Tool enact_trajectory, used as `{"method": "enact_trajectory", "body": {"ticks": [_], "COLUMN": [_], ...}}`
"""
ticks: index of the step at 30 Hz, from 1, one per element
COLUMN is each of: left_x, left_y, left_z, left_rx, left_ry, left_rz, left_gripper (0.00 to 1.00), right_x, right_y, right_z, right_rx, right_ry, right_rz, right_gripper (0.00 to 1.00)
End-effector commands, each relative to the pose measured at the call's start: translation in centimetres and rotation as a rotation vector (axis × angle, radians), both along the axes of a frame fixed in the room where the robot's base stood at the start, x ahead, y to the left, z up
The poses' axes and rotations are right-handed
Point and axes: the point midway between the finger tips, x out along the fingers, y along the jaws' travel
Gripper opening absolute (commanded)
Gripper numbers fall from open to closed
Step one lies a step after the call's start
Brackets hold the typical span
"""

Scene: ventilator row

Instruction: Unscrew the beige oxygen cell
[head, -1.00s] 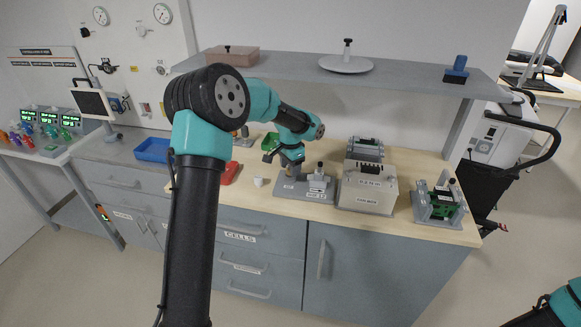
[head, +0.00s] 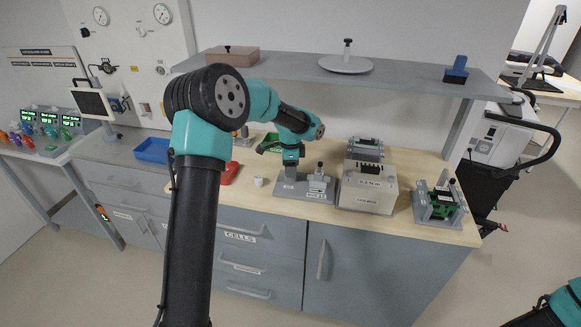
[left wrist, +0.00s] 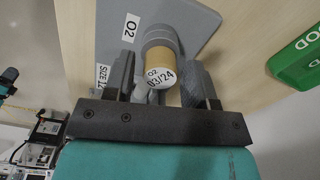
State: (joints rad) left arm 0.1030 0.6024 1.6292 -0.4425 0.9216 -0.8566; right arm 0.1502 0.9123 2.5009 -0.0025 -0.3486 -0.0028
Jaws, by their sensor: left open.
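The beige oxygen cell (left wrist: 160,66) has a white end face marked O2 03/24. In the left wrist view it sits in a grey fixture (left wrist: 195,25) labelled O2. My left gripper (left wrist: 162,88) is open, with one finger on each side of the cell; a gap shows on the right, and contact on the left is unclear. In the head view the left gripper (head: 291,170) points down over the grey fixture (head: 290,187), and I cannot make out the cell there. My right gripper is out of view.
A grey box with a beige front (head: 367,190) stands right of the fixture, with a green-board device (head: 440,203) beyond. A small white cup (head: 258,182) and a red item (head: 230,173) lie to the left. A shelf (head: 300,68) hangs above the bench.

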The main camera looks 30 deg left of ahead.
Motion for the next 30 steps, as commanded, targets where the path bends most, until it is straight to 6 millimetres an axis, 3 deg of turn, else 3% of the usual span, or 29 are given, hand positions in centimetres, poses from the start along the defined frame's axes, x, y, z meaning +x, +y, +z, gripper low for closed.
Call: {"method": "enact_trajectory", "body": {"ticks": [7,20,30], "left_x": [0.00,0.00,0.00], "left_y": [0.00,0.00,0.00], "left_z": [0.00,0.00,0.00], "left_rx": [0.000,0.000,0.000], "left_ry": [0.000,0.000,0.000], "left_rz": [-0.191,-0.245,-0.553], "left_gripper": [0.51,0.51,0.51], "right_x": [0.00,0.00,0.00], "right_y": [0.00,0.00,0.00], "right_z": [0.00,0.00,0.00], "right_rx": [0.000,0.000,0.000], "right_ry": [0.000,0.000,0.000], "right_rz": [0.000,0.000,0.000], "right_gripper": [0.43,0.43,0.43]}}
